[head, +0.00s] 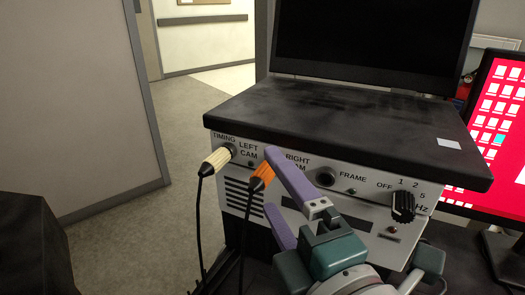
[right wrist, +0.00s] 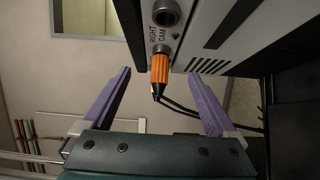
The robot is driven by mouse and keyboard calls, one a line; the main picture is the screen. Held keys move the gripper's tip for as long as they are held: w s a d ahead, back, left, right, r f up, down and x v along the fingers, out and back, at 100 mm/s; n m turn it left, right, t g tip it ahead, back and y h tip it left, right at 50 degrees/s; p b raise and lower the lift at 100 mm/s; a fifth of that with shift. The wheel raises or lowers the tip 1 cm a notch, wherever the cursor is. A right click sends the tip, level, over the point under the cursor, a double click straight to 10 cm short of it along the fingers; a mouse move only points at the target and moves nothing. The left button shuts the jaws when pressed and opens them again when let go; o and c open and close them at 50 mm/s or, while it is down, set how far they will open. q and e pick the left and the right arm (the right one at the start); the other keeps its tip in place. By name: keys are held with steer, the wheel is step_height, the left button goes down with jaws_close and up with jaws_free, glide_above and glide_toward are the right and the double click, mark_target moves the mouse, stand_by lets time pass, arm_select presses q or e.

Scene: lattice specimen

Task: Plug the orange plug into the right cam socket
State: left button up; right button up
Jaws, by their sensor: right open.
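The orange plug (head: 262,177) points up toward the front panel of the grey box, with a black cable hanging from its rear. In the right wrist view, the orange plug (right wrist: 160,69) has its front end at the panel beside the RIGHT CAM lettering; I cannot tell how deep it sits. An empty round socket (head: 326,177) lies on the other side of that lettering, also visible in the right wrist view (right wrist: 166,14). My right gripper (head: 271,181) is open, its purple fingers on either side of the plug, apparently not touching it. My left gripper is not in view.
A cream plug (head: 216,160) sits at the panel's left end, its black cable hanging near the orange plug's. A black knob (head: 403,206) sticks out at the right. The dark box top (head: 340,125) overhangs the panel. A red screen (head: 500,125) stands right.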

steer(key=p+v, duration=0.1)
steer(key=v, duration=0.2)
steer(key=shift+s, duration=0.25)
steer(key=v, duration=1)
steer(key=shift+d, duration=0.1)
stand_by(0.5)
